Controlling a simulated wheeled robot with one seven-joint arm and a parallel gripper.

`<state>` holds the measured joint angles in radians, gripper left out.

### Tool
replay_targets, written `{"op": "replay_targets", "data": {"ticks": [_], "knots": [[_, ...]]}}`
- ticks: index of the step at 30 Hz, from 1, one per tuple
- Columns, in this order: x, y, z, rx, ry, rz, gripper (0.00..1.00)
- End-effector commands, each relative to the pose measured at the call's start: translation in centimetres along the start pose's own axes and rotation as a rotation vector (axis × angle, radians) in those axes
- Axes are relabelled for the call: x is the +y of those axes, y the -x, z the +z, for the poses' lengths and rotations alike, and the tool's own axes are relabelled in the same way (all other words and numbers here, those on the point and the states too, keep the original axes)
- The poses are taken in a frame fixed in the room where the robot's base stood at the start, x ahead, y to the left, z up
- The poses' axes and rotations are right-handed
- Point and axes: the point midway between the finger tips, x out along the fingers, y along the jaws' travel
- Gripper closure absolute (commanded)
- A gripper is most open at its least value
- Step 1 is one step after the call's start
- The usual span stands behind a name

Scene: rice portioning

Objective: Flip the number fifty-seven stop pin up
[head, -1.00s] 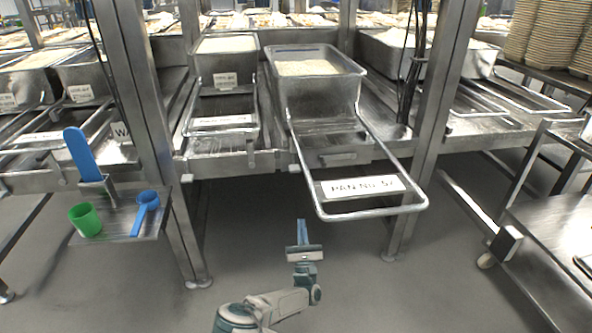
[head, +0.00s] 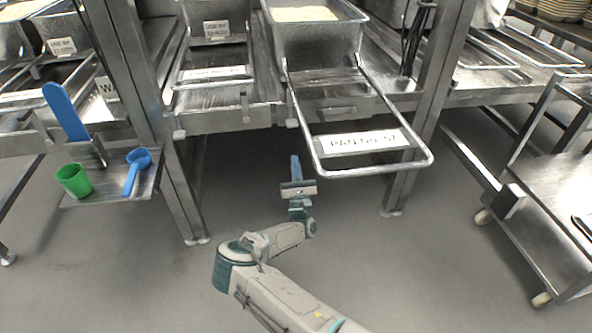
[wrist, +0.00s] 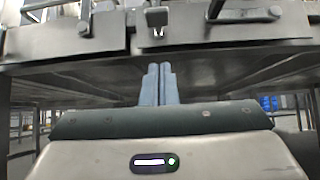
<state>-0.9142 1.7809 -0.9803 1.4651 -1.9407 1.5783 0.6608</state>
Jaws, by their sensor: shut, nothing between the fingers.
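Pan No. 57's wire frame, with a white label reading PAN NO. 57 (head: 357,142), sticks out from the front of the metal rack. A small metal piece (head: 292,123) on the rack's front rail, beside the left side of this frame, looks like its stop pin. In the wrist view a small metal piece (wrist: 156,18) hangs on the rail edge straight ahead of the fingers. Whether it is up or down is hard to tell. My gripper (head: 295,158) is below the rail with its blue fingers together and empty. In the wrist view the fingertips (wrist: 158,68) show apart from the rail.
A similar small piece (head: 244,105) hangs on the rail to the left. A side shelf (head: 110,188) holds a green cup (head: 74,180) and a blue scoop (head: 137,170). A rack post (head: 410,150) stands right of the frame. A cart (head: 550,205) stands at the right.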

Motion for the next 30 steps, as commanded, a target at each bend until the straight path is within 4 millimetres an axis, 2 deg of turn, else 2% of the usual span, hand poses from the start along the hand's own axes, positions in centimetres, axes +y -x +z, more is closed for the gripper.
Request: {"op": "replay_targets", "data": {"ticks": [8,12,18,30], "knots": [[-0.1,-5.8,-0.1,-0.003,-0.001,-0.001,1.0],[0.0,-7.2,1.6,-0.001,0.001,-0.002,1.0],[-0.1,-8.3,2.7,0.0,0.002,-0.001,1.0],[0.0,-8.4,2.9,0.0,0.001,-0.001,1.0]]}}
